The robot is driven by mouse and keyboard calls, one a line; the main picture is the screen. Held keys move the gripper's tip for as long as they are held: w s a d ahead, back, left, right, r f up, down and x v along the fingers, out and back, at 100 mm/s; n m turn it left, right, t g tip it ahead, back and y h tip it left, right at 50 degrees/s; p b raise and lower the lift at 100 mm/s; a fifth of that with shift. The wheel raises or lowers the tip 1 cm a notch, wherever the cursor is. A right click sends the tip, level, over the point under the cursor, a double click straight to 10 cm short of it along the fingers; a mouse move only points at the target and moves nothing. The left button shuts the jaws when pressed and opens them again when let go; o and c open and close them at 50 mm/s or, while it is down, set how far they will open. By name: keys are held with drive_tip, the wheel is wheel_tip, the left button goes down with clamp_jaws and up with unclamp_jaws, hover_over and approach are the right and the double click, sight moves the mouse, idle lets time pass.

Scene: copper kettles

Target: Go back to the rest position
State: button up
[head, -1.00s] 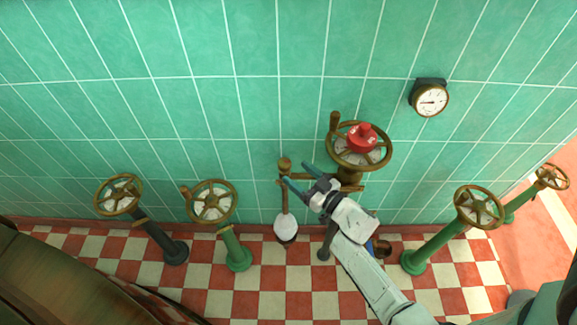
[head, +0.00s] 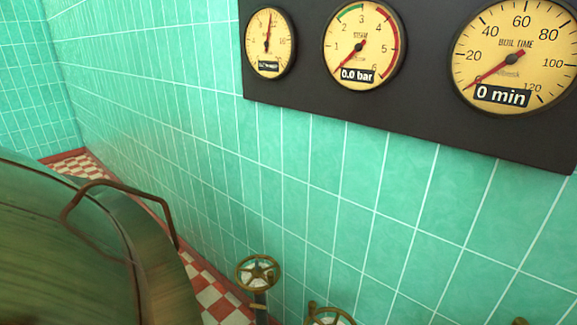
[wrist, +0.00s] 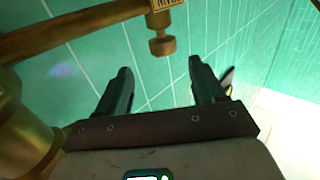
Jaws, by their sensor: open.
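My gripper (wrist: 160,76) shows in the wrist view only, with its two dark fingers apart and nothing between them. A brass fitting with a rounded end (wrist: 163,42) hangs at the top of that view, ahead of the fingers. I cannot tell the exact gap between it and the fingertips. My arm and gripper are out of the head view.
A brass pipe (wrist: 75,30) runs along the wrist view's upper left. In the head view, a dark gauge panel (head: 420,110) is on the tiled wall. A copper kettle (head: 70,250) fills the lower left. A brass handwheel (head: 258,272) stands at the bottom.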

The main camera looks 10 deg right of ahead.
drive_tip(key=s+a+n+g+y, duration=0.1)
drive_tip(key=s+a+g+y, duration=0.1)
drive_tip(key=s+a+g, duration=1.2)
drive_tip(key=s+g, duration=0.2)
drive_tip(key=s, duration=0.1)
drive_tip(key=shift+r+g, duration=0.25)
drive_tip(key=shift+g, duration=0.05)
